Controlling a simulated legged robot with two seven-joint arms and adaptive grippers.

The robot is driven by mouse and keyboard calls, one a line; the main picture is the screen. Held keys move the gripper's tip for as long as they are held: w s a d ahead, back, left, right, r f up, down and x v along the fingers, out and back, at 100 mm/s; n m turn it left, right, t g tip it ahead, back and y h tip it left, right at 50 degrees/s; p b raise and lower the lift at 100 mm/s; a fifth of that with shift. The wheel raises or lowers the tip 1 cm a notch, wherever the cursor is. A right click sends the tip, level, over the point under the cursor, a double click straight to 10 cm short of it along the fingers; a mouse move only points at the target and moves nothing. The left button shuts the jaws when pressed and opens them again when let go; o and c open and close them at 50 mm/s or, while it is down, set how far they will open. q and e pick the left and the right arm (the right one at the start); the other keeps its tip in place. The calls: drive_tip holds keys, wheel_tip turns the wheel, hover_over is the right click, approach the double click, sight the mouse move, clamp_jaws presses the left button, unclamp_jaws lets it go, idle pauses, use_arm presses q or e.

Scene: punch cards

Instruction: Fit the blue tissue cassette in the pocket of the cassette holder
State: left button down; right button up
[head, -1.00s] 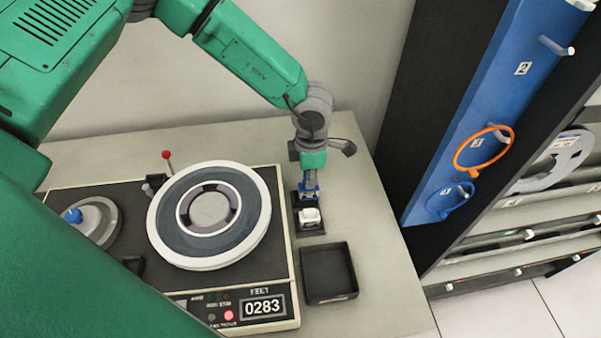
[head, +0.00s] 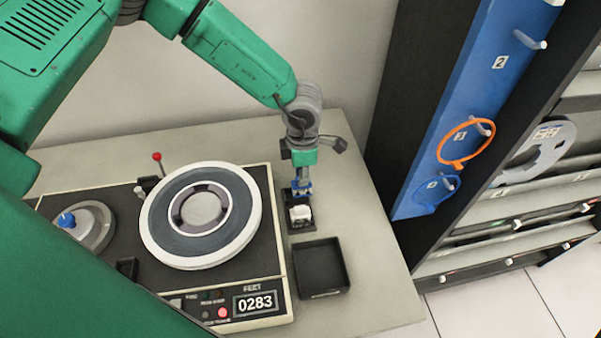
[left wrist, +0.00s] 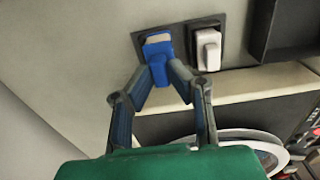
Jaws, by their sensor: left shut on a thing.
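The blue tissue cassette (left wrist: 158,47) is between the fingertips of my left gripper (left wrist: 161,66), which is shut on it. In the left wrist view the cassette is over a dark-rimmed pocket of the cassette holder (left wrist: 221,24); I cannot tell how deep it sits. A white cassette (left wrist: 208,48) stands in the neighbouring pocket. In the head view my left gripper (head: 302,180) points down at the far end of the holder (head: 301,228), with the blue cassette (head: 302,191) under it and the white one (head: 300,213) nearer. My right gripper is not in view.
An empty black tray (head: 321,268) lies just in front of the holder. A tape deck with a large reel (head: 199,214) and a red-knobbed lever stands to the left. Bare grey table (head: 374,270) is free at the right. A blue hook panel (head: 458,110) and shelves stand beyond it.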

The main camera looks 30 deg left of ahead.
use_arm(q)
drive_tip(key=shift+a+f, duration=0.1)
drive_tip(key=shift+a, duration=0.5)
drive_tip(key=shift+a+f, duration=0.15)
drive_tip(key=shift+a, duration=0.25)
drive_tip(key=shift+d+f, duration=0.2)
drive_tip(key=shift+d, duration=0.6)
drive_tip(key=shift+f, duration=0.25)
drive_tip(key=shift+a, duration=1.25)
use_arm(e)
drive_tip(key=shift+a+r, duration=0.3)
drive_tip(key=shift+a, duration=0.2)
